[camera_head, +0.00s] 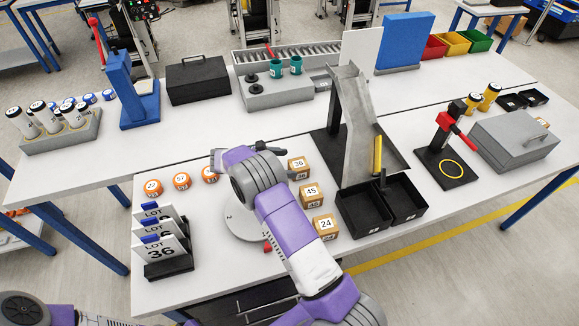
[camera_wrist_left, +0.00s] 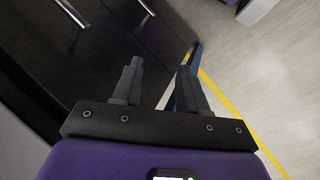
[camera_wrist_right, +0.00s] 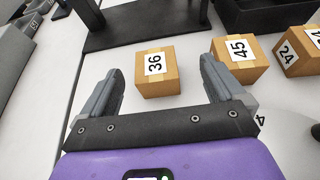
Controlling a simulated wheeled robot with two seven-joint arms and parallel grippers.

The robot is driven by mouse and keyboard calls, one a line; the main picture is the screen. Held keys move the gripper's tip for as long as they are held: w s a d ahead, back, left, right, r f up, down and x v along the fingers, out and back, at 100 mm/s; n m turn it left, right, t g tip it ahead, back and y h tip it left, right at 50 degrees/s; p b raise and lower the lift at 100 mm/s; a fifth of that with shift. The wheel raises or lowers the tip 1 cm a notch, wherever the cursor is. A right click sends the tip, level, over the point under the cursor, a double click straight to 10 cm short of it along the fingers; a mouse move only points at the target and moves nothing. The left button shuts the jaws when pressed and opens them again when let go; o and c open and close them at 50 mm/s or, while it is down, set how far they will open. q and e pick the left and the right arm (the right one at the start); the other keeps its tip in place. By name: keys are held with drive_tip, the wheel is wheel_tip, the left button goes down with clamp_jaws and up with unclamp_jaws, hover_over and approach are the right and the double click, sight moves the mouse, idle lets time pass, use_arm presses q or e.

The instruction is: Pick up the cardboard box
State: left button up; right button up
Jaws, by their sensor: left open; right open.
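Three small cardboard boxes stand in a row on the white table: box 36 (camera_head: 299,168), box 45 (camera_head: 311,195) and box 24 (camera_head: 325,226). In the right wrist view, box 36 (camera_wrist_right: 158,78) shows ahead between the fingers of my right gripper (camera_wrist_right: 160,66), with box 45 (camera_wrist_right: 240,62) and box 24 (camera_wrist_right: 291,55) to its right. My right gripper is open and empty; in the head view its wrist hides most of its fingers, just left of box 36. My left gripper (camera_wrist_left: 160,68) is open and empty, away from the boxes, facing dark drawers and floor.
A metal chute (camera_head: 352,125) on a black stand rises behind the boxes. Black bins (camera_head: 364,209) stand right of them. Orange rolls (camera_head: 182,181) and a rack of LOT cards (camera_head: 165,262) are to the left. A white round plate (camera_head: 243,222) lies under my right arm.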

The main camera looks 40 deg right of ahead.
sight(296, 164)
drive_tip(key=shift+w+f+b, duration=0.45)
drive_tip(key=shift+f, duration=0.4)
drive_tip(key=shift+w+d+f, duration=0.1)
drive_tip(key=shift+d+f, duration=0.05)
drive_tip(key=shift+d, duration=0.1)
drive_tip(key=shift+s+x, duration=0.2)
drive_tip(key=shift+x, duration=1)
drive_tip(key=x, duration=0.4)
drive_tip(key=shift+d+f, duration=0.1)
drive_tip(key=shift+d, duration=0.15)
drive_tip(key=c, duration=1.1)
